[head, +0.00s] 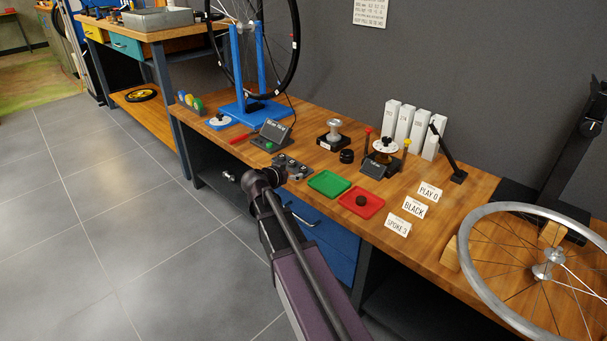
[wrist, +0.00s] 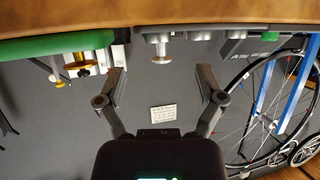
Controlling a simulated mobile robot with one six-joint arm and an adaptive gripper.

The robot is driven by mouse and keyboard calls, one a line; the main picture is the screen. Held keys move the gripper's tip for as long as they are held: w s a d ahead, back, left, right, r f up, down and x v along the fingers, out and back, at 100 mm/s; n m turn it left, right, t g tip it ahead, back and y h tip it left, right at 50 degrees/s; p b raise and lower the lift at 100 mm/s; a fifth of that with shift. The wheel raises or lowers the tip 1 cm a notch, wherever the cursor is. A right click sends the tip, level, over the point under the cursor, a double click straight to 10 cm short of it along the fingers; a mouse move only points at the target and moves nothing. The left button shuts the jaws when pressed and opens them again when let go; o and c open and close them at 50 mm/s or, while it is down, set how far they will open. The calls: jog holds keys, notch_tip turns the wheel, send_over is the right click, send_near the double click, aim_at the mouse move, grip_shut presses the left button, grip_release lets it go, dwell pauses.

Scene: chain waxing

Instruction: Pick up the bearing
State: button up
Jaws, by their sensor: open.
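No part is clearly identifiable as the bearing. A small grey block with several round parts (head: 293,168) stands near the front edge of the bench; these may be bearings. A dark round piece (head: 362,200) lies in the red tray (head: 373,213). My gripper (head: 283,174) is at the bench's front edge, close to the grey block and partly hidden by my arm. In the wrist view, which is upside down, my gripper (wrist: 160,72) has its fingers wide apart with nothing between them. A silver hub (wrist: 161,50) shows beyond the fingers, apart from them.
The green tray (head: 329,184) sits right of the grey block. A dark display (head: 272,134) stands behind it. A hub on a stand (head: 334,134), a black knob (head: 346,156) and a dial fixture (head: 384,154) are farther back. Label cards (head: 414,206) and a wheel (head: 487,279) are at right.

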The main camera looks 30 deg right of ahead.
aim_at(302, 169)
jog(key=shift+w+d+f, duration=0.25)
jog(key=shift+w+d, duration=0.1)
jog(key=shift+d, duration=0.15)
jog(key=shift+b+x, duration=0.9)
jog(key=shift+x, duration=1.7)
jog(key=shift+s+d+r, duration=0.1)
jog(key=shift+d+r, duration=0.05)
jog(key=shift+r, duration=0.05)
jog(key=c, duration=1)
